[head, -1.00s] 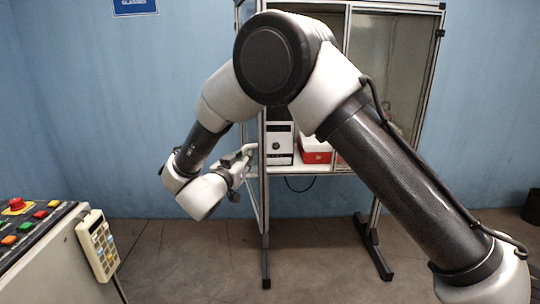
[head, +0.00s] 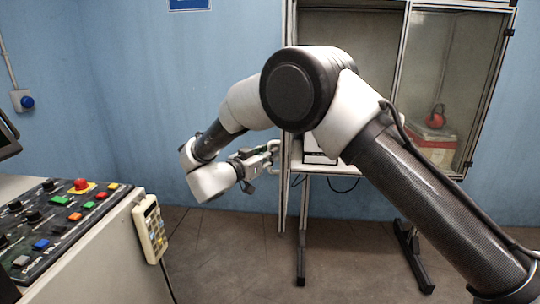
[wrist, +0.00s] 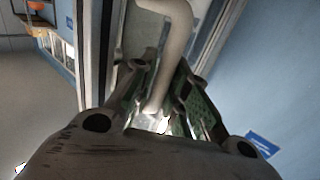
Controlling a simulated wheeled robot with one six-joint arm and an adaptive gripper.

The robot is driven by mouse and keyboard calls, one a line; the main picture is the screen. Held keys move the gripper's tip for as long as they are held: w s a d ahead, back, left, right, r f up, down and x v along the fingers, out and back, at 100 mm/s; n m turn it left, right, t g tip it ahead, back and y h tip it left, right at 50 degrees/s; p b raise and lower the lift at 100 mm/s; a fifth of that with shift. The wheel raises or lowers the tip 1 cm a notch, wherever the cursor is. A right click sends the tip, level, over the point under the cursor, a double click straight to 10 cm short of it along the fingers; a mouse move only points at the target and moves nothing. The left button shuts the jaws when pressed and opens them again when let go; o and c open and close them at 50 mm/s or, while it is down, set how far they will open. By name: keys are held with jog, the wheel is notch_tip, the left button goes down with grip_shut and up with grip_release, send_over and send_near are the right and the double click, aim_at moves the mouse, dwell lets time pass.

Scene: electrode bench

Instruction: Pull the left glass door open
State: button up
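The left glass door (head: 284,185) stands swung out from the cabinet, seen almost edge-on in the head view. The cabinet's left opening shows bare behind my arm. The door's pale curved handle (wrist: 160,75) shows close up in the wrist view, passing down between my fingers. My gripper (wrist: 172,98) is shut on this handle. In the head view my gripper (head: 268,155) is at the door's edge, left of the cabinet, with its fingertips small and partly hard to make out.
The right glass door (head: 455,90) is closed, with a red-and-white box (head: 432,140) behind it. A control console (head: 70,225) with a hanging pendant (head: 150,230) stands at the left. The cabinet legs (head: 300,255) reach the floor. Floor between console and cabinet is clear.

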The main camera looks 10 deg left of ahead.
jog(key=shift+o, duration=1.4)
jog(key=v, duration=1.2)
jog(key=shift+f, duration=0.1)
